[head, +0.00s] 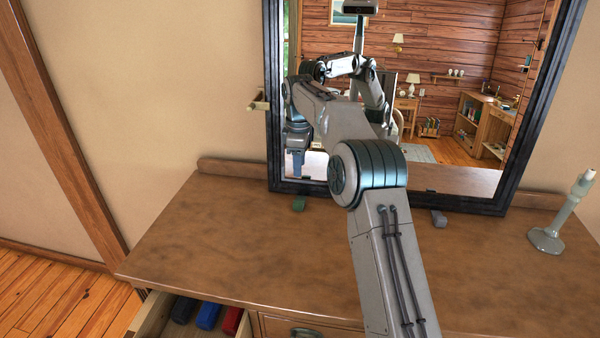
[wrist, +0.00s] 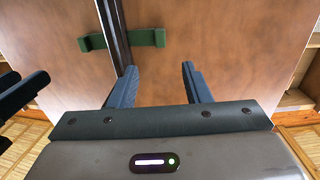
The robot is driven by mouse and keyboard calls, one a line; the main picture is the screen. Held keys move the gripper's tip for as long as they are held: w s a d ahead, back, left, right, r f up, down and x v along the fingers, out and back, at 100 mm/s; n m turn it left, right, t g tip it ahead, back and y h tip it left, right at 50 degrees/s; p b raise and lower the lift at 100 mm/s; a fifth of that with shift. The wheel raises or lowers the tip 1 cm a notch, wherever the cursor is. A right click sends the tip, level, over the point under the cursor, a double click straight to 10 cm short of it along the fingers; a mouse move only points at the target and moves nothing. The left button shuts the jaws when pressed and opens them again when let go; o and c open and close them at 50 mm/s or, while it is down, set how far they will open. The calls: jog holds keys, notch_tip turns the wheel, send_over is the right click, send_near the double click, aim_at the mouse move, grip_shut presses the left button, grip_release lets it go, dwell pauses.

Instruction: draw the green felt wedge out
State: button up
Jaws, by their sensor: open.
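The green felt wedge (head: 299,204) lies on the dresser top at the foot of the black-framed mirror (head: 276,120), left of its middle. In the wrist view the wedge (wrist: 150,38) sticks out from the dark mirror frame (wrist: 116,35); its reflection shows on the left of the frame. How far it reaches under the frame is hidden. My gripper (head: 297,172) points down close to the mirror, above the wedge. In the wrist view its two blue fingers (wrist: 160,74) are apart with nothing between them, short of the wedge.
A grey wedge (head: 439,219) sits at the mirror's foot on the right. A grey stand (head: 552,230) is at the right of the dresser top (head: 230,250). An open drawer (head: 153,322) at front left holds dark, blue and red things. The dresser's left part is clear.

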aim_at(299, 202)
notch_tip(299, 202, down, 13)
jog(key=shift+f+p, duration=0.2)
jog(key=shift+p, duration=0.55)
grip_shut()
